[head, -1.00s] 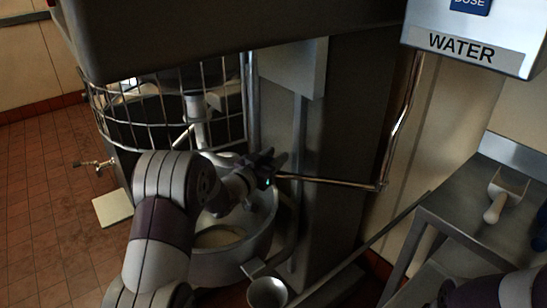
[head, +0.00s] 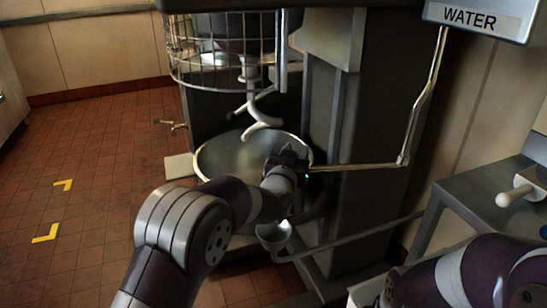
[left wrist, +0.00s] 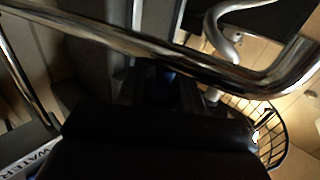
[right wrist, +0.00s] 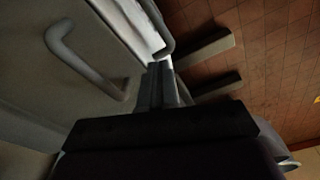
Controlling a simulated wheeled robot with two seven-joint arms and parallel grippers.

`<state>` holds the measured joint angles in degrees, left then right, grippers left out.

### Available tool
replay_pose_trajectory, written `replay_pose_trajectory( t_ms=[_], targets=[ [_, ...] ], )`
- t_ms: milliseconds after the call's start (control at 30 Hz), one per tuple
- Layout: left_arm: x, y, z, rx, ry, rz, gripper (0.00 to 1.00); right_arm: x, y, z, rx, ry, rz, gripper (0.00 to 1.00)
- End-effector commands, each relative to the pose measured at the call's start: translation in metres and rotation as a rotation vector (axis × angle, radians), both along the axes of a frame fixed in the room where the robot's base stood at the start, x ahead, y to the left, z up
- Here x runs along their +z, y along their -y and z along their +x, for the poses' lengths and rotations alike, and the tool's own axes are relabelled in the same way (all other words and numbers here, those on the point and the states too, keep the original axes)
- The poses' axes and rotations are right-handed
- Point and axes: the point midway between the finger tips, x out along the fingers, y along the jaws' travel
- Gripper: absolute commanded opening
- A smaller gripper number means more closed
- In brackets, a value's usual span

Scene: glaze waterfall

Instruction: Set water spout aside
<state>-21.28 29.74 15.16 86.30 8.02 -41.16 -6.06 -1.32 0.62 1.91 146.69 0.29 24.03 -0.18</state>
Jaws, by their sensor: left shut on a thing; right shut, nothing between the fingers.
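The water spout (head: 355,167) is a thin metal pipe that drops from the box marked WATER (head: 478,18), bends at an elbow and runs left, nearly level. My left gripper (head: 295,163) is shut on its free end, at the right rim of the mixer bowl (head: 235,160). In the left wrist view the spout (left wrist: 150,45) crosses close in front of the camera; the fingers are dark and hard to make out. My right gripper (right wrist: 163,85) is shut and empty in the right wrist view; the head view shows only its arm at lower right.
A mixer with a wire guard (head: 225,60) and a pale hook (head: 258,115) stands above the bowl. A steel table (head: 485,200) with a white-handled scoop (head: 518,190) is at right. Tiled floor lies open at left.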

Motion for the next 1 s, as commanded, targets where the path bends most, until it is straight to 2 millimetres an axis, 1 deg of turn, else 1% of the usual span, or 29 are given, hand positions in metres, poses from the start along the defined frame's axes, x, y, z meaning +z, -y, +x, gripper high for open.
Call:
replay_pose_trajectory(
  t_ms=[33,67,200,400,633,1000],
  targets=[
    [0.004,0.006,-0.009,0.022,0.013,-0.006,0.0,-0.004,0.0,0.0,0.0,0.0,0.0,0.0],
    [0.005,0.007,-0.015,0.042,0.011,-0.006,0.0,-0.005,0.0,0.0,0.0,0.0,0.0,0.0],
    [0.008,0.012,-0.039,0.128,0.011,-0.005,0.0,0.0,0.0,0.0,0.0,0.001,0.0,0.0],
    [0.009,0.017,-0.063,0.221,0.013,-0.004,0.0,0.008,0.0,0.0,0.0,0.001,0.0,0.0],
    [0.008,0.02,-0.075,0.273,0.014,-0.006,0.0,0.012,0.0,0.0,0.0,0.001,0.0,0.0],
    [0.007,0.022,-0.078,0.281,0.014,-0.006,0.0,0.012,0.0,0.0,0.0,0.0,0.0,0.0]
  ],
)
